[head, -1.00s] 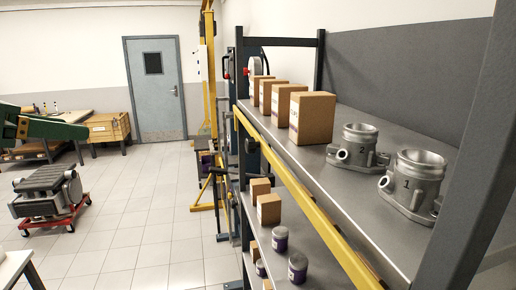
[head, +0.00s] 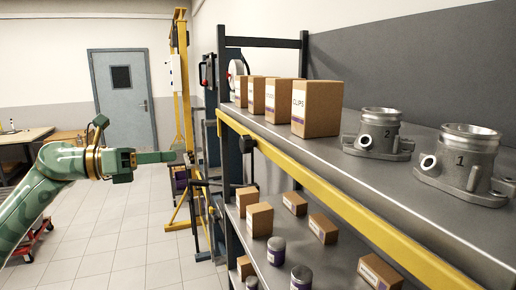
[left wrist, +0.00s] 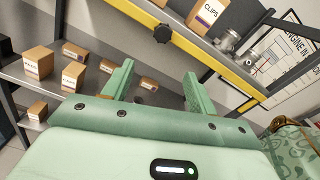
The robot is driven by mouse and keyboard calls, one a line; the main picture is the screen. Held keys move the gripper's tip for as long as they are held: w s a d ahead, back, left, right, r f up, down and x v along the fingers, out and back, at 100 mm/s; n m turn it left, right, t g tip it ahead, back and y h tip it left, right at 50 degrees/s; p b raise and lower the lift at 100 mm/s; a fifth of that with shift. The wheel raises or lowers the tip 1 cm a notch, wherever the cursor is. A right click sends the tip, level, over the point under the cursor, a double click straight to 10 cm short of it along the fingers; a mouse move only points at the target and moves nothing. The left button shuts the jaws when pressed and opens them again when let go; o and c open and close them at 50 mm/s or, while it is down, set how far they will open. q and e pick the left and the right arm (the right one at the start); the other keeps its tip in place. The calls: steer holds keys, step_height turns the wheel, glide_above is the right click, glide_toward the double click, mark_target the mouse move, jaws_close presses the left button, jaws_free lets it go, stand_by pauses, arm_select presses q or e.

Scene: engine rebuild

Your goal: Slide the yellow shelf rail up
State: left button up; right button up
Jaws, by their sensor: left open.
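The yellow shelf rail (head: 335,197) runs along the front edge of the upper shelf. It also crosses the upper part of the left wrist view (left wrist: 190,43), with a black knob (left wrist: 163,33) on it. In the head view the black knob (head: 249,144) sits near the rail's far end. My left gripper (head: 172,156) is at the left of the shelf, level with the rail's far end and apart from it. In the left wrist view its two green fingers (left wrist: 155,82) are spread with nothing between them. My right gripper does not show.
The upper shelf (head: 330,148) holds cardboard boxes (head: 316,108) and two metal throttle bodies (head: 377,133). The lower shelf (head: 330,262) holds small boxes and canisters (head: 276,252). A yellow hoist frame (head: 181,80) stands behind. The tiled floor left of the shelf is open.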

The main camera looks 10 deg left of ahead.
arm_select(q)
steer(key=shift+m, duration=0.9)
steer(key=p+x, duration=0.2)
steer(key=x, duration=0.3)
steer(key=p+x, duration=0.2)
steer(key=x, duration=0.3)
steer(key=r+p+x, duration=0.1)
steer(key=p+x, duration=0.1)
steer(key=x, duration=0.3)
steer(key=shift+w+d+r+p, duration=0.1)
steer(key=shift+d+p, duration=0.2)
steer(key=shift+p, duration=0.05)
steer(key=shift+w+d, duration=0.3)
steer(key=shift+d, duration=0.05)
jaws_close()
step_height(320, 180, up, 6)
steer(key=p, duration=0.2)
glide_above(241, 145)
steer(key=shift+s+a+r, duration=0.2)
steer(key=shift+s+a, duration=0.1)
steer(key=shift+a, duration=0.05)
